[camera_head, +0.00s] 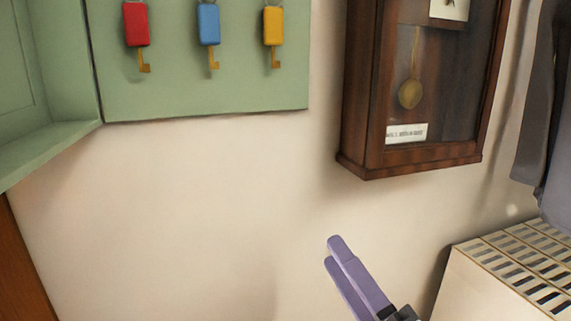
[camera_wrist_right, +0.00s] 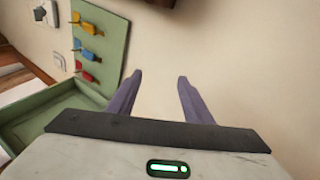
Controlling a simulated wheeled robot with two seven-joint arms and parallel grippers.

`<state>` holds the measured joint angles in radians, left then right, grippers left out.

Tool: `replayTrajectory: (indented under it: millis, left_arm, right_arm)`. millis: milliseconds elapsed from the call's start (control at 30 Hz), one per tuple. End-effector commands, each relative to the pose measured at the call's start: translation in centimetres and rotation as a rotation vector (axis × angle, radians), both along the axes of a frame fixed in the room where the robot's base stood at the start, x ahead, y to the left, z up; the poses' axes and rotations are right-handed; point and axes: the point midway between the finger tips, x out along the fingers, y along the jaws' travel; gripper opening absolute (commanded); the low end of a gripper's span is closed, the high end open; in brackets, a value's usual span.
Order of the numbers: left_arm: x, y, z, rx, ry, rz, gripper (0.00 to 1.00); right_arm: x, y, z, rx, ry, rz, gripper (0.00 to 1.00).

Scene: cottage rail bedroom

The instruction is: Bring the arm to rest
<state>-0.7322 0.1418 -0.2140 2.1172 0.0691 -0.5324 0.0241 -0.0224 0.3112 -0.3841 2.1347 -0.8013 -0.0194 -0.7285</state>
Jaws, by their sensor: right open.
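My right gripper (camera_head: 345,272) shows in the head view at the lower middle, its purple fingers pointing up and left in front of the bare wall. In the right wrist view its two fingers (camera_wrist_right: 157,92) stand apart with nothing between them but wall, so it is open and empty. My left gripper is in neither view.
A green key board holds a red key (camera_head: 136,24), a blue key (camera_head: 208,25) and a yellow key (camera_head: 272,27). A dark wooden wall clock (camera_head: 410,160) hangs right of it. A cream slatted unit (camera_head: 480,278) and dark cloth (camera_head: 545,120) are at the right.

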Motion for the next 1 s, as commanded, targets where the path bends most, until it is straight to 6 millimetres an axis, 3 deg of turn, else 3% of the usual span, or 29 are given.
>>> replayTrajectory:
  millis: [33,167,300,400,600,667,700,800,1000]
  left_arm:
    - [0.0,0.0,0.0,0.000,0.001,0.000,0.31]
    - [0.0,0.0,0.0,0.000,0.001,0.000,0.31]
    - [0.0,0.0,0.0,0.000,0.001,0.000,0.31]
    - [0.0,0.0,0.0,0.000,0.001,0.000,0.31]
    - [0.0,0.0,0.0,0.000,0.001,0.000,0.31]
    - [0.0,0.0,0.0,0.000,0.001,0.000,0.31]
    - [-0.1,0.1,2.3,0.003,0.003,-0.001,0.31]
    - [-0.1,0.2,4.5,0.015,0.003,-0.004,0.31]
    - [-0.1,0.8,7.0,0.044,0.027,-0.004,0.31]
  right_arm:
    - [0.0,-1.4,-4.1,0.155,0.185,-0.004,0.46]
    - [-1.5,-4.2,-13.5,0.528,0.586,-0.043,0.46]
    - [-5.7,-6.0,-23.0,0.894,0.945,-0.135,0.46]
    - [-9.4,-6.5,-28.3,1.118,1.145,-0.216,0.46]
    - [-17.6,-6.5,-35.8,1.494,1.440,-0.399,0.46]
    - [-20.2,-6.3,-37.5,1.599,1.514,-0.461,0.46]
    - [-19.6,-6.4,-35.1,1.589,1.503,-0.453,0.46]
    - [-19.5,-6.6,-33.2,1.569,1.499,-0.464,0.46]
    - [-19.6,-7.0,-30.0,1.545,1.503,-0.493,0.46]
